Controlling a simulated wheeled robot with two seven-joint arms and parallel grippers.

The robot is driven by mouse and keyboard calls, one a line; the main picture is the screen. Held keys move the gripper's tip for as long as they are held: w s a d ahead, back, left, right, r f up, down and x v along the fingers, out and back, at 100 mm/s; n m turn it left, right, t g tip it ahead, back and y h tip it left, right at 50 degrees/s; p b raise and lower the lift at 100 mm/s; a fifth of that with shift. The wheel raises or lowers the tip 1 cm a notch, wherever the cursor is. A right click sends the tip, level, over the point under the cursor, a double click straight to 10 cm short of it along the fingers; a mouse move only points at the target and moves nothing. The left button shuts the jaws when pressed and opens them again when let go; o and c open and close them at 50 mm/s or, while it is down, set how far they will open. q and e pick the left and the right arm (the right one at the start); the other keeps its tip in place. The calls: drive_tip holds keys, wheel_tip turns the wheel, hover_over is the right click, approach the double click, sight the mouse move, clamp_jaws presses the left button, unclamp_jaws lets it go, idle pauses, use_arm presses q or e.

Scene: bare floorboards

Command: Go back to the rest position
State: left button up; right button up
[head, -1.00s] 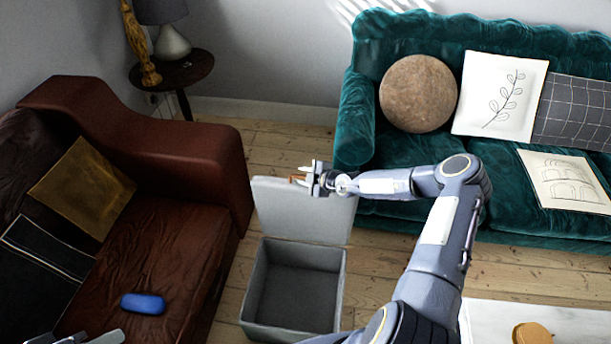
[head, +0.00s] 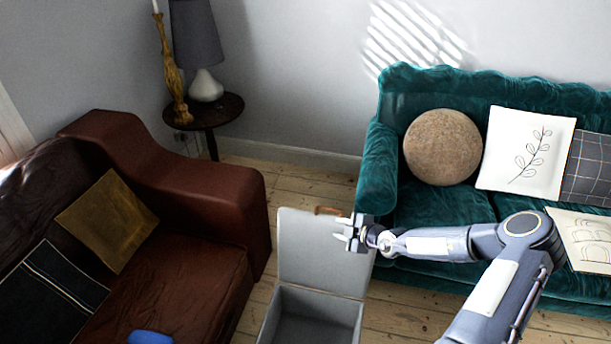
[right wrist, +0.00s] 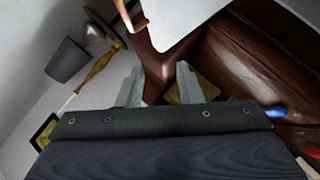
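My right gripper (head: 341,233) is in front of the raised lid of a grey box (head: 320,318) in the head view, near the lid's right edge. Its fingers point left. In the right wrist view its two fingers (right wrist: 158,85) stand apart with nothing between them, so it is open and empty. The box lid (head: 322,255) stands upright with a brown handle strip at its top, and the part of the box in view looks empty. The lid also shows at the top of the right wrist view (right wrist: 180,18). My left gripper is not in view.
A brown leather sofa (head: 200,275) is at the left, with a blue object (head: 150,338) on its seat at the bottom edge. A green sofa (head: 375,170) with cushions is at the right. A small round table (head: 215,112) with a lamp (head: 205,85) stands at the back.

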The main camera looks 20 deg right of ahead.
drive_tip(key=s+a+r+n+y, duration=0.2)
drive_tip(key=a+r+n, duration=0.3)
drive_tip(key=r+n, duration=0.45)
drive_tip(key=s+a+r+n+y, duration=0.1)
drive_tip(key=s+a+r+n, duration=0.1)
drive_tip(key=a+r+n, duration=0.55)
drive_tip(key=s+a+r+n+g, duration=0.4)
drive_tip(key=s+r+n, duration=0.55)
drive_tip(key=n, duration=0.95)
drive_tip(key=s+d+f+n+h, duration=0.1)
drive_tip(key=s+n, duration=0.8)
drive_tip(key=s, duration=0.1)
drive_tip(key=s+d+f+n+g+h, duration=0.1)
drive_tip(key=s+d+n+h, duration=0.1)
drive_tip(key=s+n, duration=0.8)
drive_tip(key=shift+s+d+g+h, duration=0.3)
drive_tip(key=shift+s, duration=0.35)
